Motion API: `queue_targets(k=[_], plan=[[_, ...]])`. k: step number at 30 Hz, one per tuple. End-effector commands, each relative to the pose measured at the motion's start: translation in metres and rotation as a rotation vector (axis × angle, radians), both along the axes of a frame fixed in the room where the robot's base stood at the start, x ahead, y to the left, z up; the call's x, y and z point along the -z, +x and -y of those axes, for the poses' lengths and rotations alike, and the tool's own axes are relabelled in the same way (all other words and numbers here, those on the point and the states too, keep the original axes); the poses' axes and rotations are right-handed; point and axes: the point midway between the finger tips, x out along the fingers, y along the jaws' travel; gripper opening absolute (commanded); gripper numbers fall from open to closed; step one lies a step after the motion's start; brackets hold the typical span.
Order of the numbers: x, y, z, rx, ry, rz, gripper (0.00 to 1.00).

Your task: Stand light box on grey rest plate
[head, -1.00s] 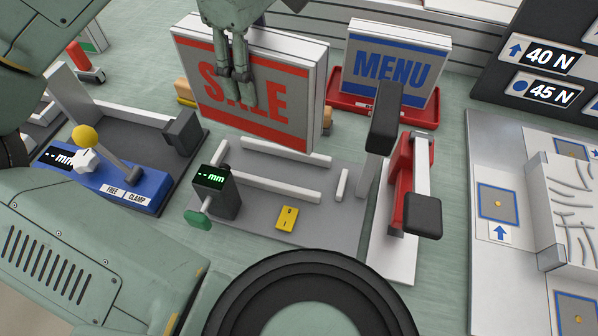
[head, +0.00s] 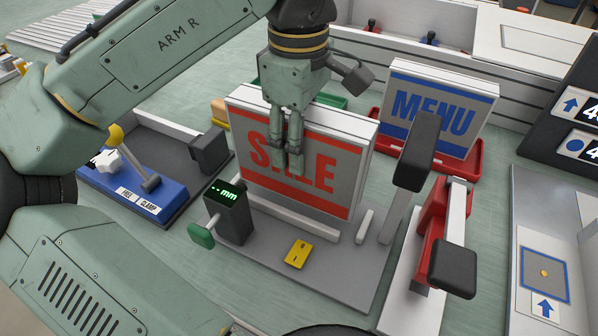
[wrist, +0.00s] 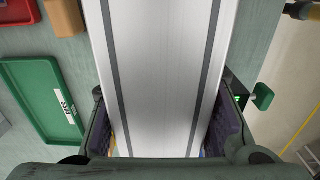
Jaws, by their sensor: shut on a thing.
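The light box (head: 335,172) is a white-framed panel with red "SALE" lettering. It is upright, and my gripper (head: 288,168) is shut across its thickness from above. In the wrist view its pale top edge (wrist: 163,70) fills the space between my fingers. The grey rest plate (head: 345,262) lies under the box. It carries a white front rail (head: 290,218), a short white stop (head: 365,226), and a gauge (head: 232,212) reading "-- mm" with a green knob. The box's lower edge is just behind the front rail. I cannot tell whether it touches the plate.
A "MENU" light box (head: 440,108) stands in a red tray (head: 468,166) behind right. A red clamp unit with black pads (head: 452,268) is close on the right. A blue lever unit (head: 135,188) is at left. A yellow block (head: 298,254) lies on the plate.

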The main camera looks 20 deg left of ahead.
Motion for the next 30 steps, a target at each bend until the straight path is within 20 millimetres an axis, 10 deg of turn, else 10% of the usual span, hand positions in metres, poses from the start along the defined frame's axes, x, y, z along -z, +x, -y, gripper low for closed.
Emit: queue_targets(k=[10, 23, 24, 30], plan=[[0.037, 0.0, 0.0, 0.0, 0.001, 0.0, 0.0], [0.039, 0.0, 0.0, 0.0, 0.0, 0.001, 0.0], [0.039, 0.0, 0.0, 0.0, 0.0, 0.0, 0.44], [0.039, 0.0, 0.0, 0.0, 0.0, 0.0, 0.57]])
